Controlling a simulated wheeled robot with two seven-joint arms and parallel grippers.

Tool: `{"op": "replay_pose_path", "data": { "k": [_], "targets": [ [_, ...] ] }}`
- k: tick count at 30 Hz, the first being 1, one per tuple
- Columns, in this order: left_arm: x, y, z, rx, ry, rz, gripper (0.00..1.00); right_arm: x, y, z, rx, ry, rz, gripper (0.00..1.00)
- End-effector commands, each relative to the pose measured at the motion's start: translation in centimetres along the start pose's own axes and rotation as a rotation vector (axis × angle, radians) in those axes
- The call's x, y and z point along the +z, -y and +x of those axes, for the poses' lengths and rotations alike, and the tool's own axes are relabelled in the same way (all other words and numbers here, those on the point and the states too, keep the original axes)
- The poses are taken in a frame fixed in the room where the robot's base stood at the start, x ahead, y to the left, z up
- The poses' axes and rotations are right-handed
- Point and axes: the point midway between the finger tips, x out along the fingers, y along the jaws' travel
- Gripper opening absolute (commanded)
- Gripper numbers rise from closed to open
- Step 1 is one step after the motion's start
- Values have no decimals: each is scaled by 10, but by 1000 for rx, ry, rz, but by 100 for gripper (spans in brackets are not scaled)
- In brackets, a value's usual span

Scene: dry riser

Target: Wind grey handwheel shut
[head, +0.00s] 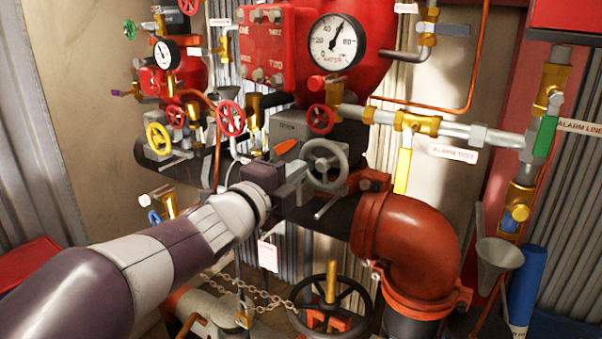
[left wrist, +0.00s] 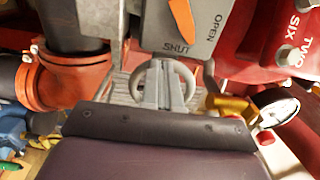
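The grey handwheel (head: 326,165) stands on the side of a grey gearbox in the middle of the head view. Its rim (left wrist: 191,88) also shows behind my fingers in the left wrist view. My left gripper (head: 297,178) reaches in from the left, with its fingers at the wheel's near left side. In the left wrist view the two grey fingers (left wrist: 161,88) are close together in front of the wheel. Whether they clamp the rim or a spoke is not clear. An orange pointer (left wrist: 182,18) on the gearbox has its lower end between the words SHUT and OPEN. My right gripper is out of view.
An orange pipe elbow (head: 408,245) stands right of the wheel. A black handwheel (head: 332,308) with a chain (head: 250,296) is below. Red handwheels (head: 320,119), a pressure gauge (head: 335,42) and brass pipework crowd the space above. A hanging tag (head: 268,256) is below my gripper.

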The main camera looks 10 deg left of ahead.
Motion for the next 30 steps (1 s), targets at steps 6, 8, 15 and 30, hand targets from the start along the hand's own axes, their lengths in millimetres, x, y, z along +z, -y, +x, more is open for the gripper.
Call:
{"op": "replay_pose_path", "data": {
  "k": [6,8,15,30],
  "targets": [
    [-1,24,0,-4,-1,0,0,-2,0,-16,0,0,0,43],
    [-2,28,0,-4,-2,0,0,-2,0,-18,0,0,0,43],
    [-18,41,0,-4,-4,0,0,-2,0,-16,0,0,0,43],
    [-57,37,0,-4,-5,0,0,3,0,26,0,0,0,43]
  ]
}}
